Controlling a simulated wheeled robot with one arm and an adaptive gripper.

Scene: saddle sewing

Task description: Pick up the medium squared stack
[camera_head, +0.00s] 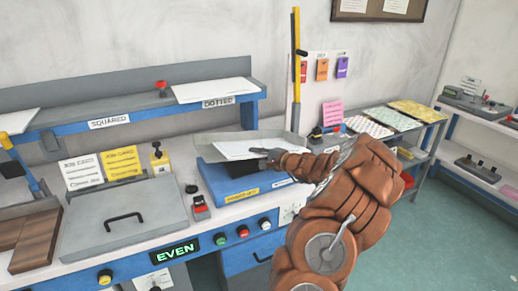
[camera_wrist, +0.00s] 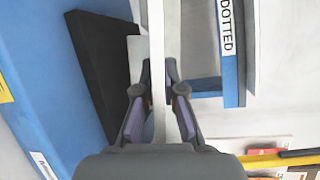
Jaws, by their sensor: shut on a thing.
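My gripper (camera_head: 272,158) is shut on the edge of a white paper stack (camera_head: 245,149). The stack is held over the blue machine (camera_head: 218,186) in the middle of the bench. In the wrist view the stack shows as a thin white strip (camera_wrist: 157,35) between my two fingers (camera_wrist: 158,85). Whether its sheets carry squares cannot be made out. The label SQUARED (camera_head: 109,121) is on the blue shelf's front edge, and the shelf above it is largely bare.
Another white stack (camera_head: 212,90) lies on the shelf above the DOTTED label (camera_head: 218,102). A yellow upright lever (camera_head: 296,60) stands behind the machine. A grey lidded plate (camera_head: 125,222) lies to the left. Patterned sheets (camera_head: 370,126) lie on the right-hand table.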

